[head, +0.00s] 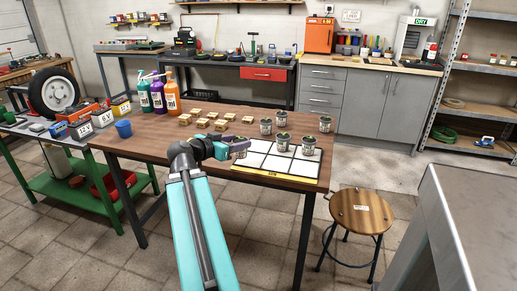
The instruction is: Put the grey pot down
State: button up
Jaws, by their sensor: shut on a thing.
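My gripper (233,146) is above the wooden table (190,147), at the left side of a white gridded mat. It is shut on a small grey pot (242,152), which is partly hidden by the gripper. I cannot tell whether the pot touches the mat. The white mat (254,160) has black lines and a yellow front edge. Several similar grey pots with pale labels stand upright on or near it: one at its back left (265,127), one in the middle (283,142) and one at the right (309,147).
Small tan blocks (201,122) stand in rows behind my gripper. Bottles in green, purple and orange (172,95) and a blue cup (124,129) are at the left. A round stool (361,211) is at the front right. The mat's front cells look empty.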

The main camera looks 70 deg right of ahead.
jog(key=shift+m+g+y, duration=0.3)
jog(key=shift+m+g, duration=0.3)
jog(key=shift+g, duration=0.1)
jog(key=s, duration=0.4)
jog(key=shift+s+d+r, duration=0.15)
jog(key=shift+d+r, duration=0.15)
jog(key=shift+d, duration=0.05)
jog(key=shift+d, duration=0.1)
jog(key=w+d+f, duration=0.1)
jog(key=w+d, duration=0.2)
jog(key=d, duration=1.1)
jog(key=shift+w+d+f+p, duration=0.15)
jog(key=shift+d+f+p, duration=0.05)
jog(key=shift+d+p, duration=0.15)
jog(key=shift+w+d+f, duration=0.1)
jog(key=shift+d+f, duration=0.1)
jog(key=shift+f, duration=0.7)
jog(key=shift+w+d+f, duration=0.1)
jog(key=shift+d+f, duration=0.05)
jog(key=shift+f, duration=0.75)
jog(key=shift+f, duration=0.15)
